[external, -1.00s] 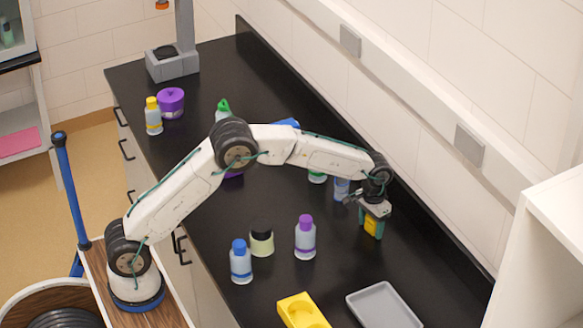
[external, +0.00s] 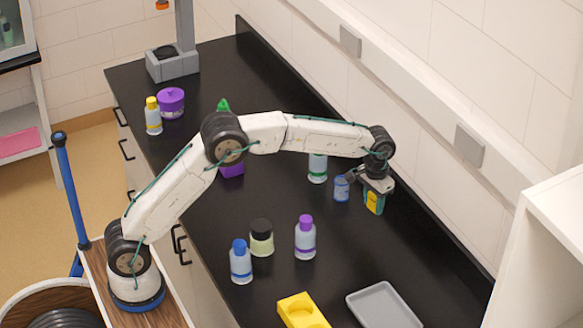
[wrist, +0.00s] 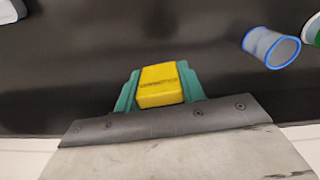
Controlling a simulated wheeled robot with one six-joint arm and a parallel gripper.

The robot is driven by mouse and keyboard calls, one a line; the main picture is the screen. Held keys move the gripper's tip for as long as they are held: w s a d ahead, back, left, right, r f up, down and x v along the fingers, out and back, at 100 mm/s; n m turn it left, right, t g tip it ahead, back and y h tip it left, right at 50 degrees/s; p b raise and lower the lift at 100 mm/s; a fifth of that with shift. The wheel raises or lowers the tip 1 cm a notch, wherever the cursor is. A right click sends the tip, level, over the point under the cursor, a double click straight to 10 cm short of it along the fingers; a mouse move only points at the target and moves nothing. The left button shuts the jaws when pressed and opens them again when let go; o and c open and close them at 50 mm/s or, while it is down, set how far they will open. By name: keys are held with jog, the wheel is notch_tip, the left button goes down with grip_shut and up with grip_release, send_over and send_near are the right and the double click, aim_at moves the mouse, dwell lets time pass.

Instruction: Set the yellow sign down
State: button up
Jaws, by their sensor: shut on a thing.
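The yellow sign (wrist: 160,84) is a small block with a dark line across it, held between the teal fingers of my gripper (wrist: 158,90) in the wrist view. In the external view my gripper (external: 375,200) points down over the black counter near the wall, shut on the yellow sign (external: 374,206). Part of the sign is hidden by the fingers. I cannot tell how far the sign is above the counter.
A blue-rimmed cup (external: 341,188) is just left of my gripper, and a green-banded bottle (external: 317,168) is beyond it. Nearer are a purple-capped bottle (external: 305,238), a yellow holder (external: 300,311) and a grey tray (external: 384,306). The counter right of the purple-capped bottle is clear.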

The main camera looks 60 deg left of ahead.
jog(key=shift+m, duration=0.9)
jog(key=s+d+f, duration=0.1)
jog(key=s+d, duration=0.2)
jog(key=s, duration=0.2)
jog(key=s+d+f, duration=0.1)
jog(key=s+d, duration=0.3)
jog(key=s, duration=0.1)
jog(key=s+d+f, duration=0.1)
jog(key=s+d, duration=0.2)
jog(key=s, duration=0.2)
jog(key=shift+s+d, duration=0.1)
jog(key=shift+d, duration=0.3)
send_over(398, 265)
jog(key=s, duration=0.1)
jog(key=shift+s+a+f, duration=0.1)
jog(key=shift+a+f, duration=0.1)
jog(key=shift+f, duration=0.95)
jog(key=shift+w+d+f, duration=0.1)
jog(key=shift+w+d, duration=0.1)
jog(key=shift+w, duration=0.4)
jog(key=shift+f, duration=1.65)
